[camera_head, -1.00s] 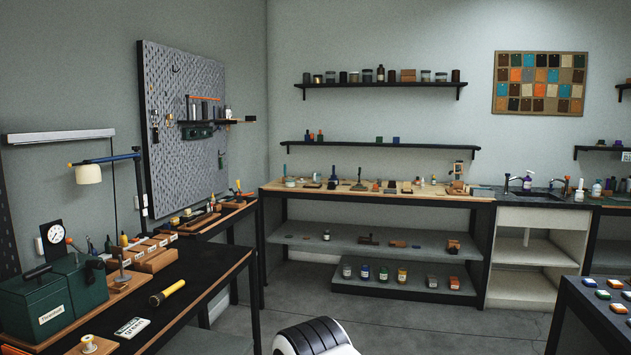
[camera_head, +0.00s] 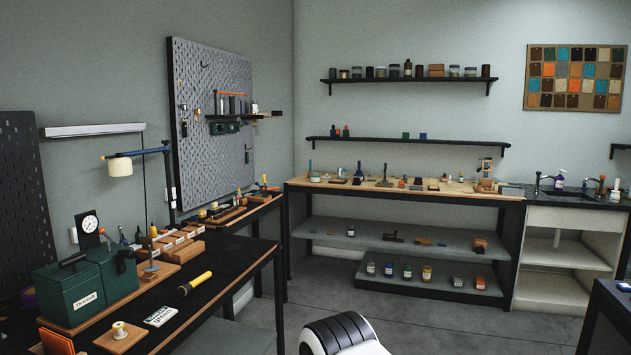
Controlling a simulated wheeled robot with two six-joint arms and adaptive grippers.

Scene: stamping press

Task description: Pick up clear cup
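I cannot make out a clear cup for certain at this size. The upper wall shelf (camera_head: 405,80) holds several small jars and bottles, and a pale, glassy-looking jar (camera_head: 395,70) stands among them. Small items also stand on the wooden-topped bench (camera_head: 400,191) below, too small to tell apart. Neither of my grippers is in view. Only a rounded white and black part of my own body shows at the bottom middle.
A black bench (camera_head: 226,262) at the left carries green boxes (camera_head: 72,293), a yellow flashlight (camera_head: 195,283) and a spool (camera_head: 119,330). A dark table (camera_head: 608,320) edges in at right. Grey floor (camera_head: 430,325) is open in the middle.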

